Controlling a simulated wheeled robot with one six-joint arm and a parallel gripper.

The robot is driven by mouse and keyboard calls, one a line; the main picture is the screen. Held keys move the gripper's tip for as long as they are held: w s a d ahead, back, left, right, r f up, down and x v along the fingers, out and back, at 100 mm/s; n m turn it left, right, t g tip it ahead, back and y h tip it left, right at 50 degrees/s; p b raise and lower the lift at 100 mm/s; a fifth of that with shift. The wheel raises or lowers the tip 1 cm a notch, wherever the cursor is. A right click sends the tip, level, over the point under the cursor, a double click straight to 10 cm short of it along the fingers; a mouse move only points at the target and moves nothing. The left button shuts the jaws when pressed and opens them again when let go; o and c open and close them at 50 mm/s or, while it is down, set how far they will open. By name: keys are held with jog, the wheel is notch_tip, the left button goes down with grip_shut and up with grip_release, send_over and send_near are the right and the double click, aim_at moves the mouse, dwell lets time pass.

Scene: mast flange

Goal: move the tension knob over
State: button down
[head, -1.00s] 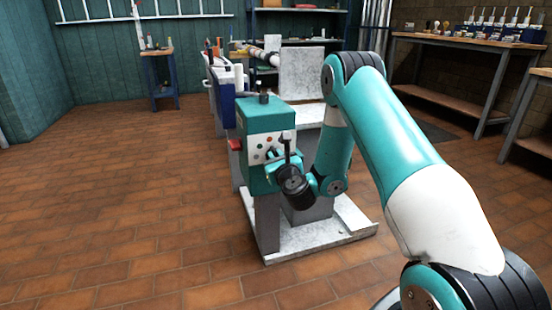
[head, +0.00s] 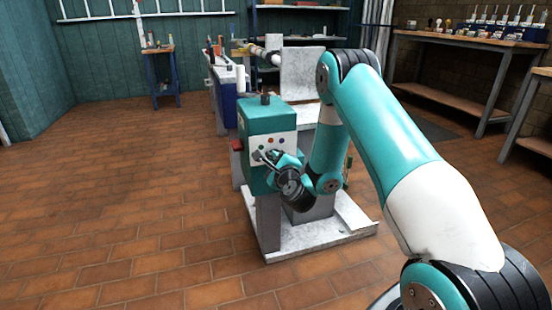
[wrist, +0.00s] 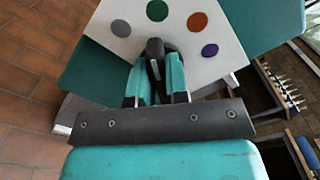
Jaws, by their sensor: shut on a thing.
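The tension knob (wrist: 154,46) is a dark piece on the white panel (wrist: 110,30) of the teal machine head (head: 262,118). In the wrist view its dark top shows between my fingertips; the rest is hidden by them. My gripper (wrist: 157,66) is shut on the knob, with a teal finger on each side. In the head view my gripper (head: 266,157) reaches the panel's lower left part, and the knob is too small and covered there to make out well. My wrist is tilted, so the panel looks turned in the wrist view.
Coloured discs, among them a green one (wrist: 120,28) and an orange one (wrist: 197,21), lie flat on the panel around the knob. The machine stands on a grey base plate (head: 352,232). A workbench (head: 450,42) stands at the right. The tiled floor at left is clear.

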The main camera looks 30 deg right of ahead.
jog(key=n+p, duration=0.1)
jog(key=n, duration=0.3)
jog(key=shift+a, duration=0.1)
jog(key=shift+f+n+p, duration=0.2)
jog(key=shift+n+p, duration=0.3)
jog(key=shift+n, duration=0.9)
jog(key=c, duration=1.1)
grip_release()
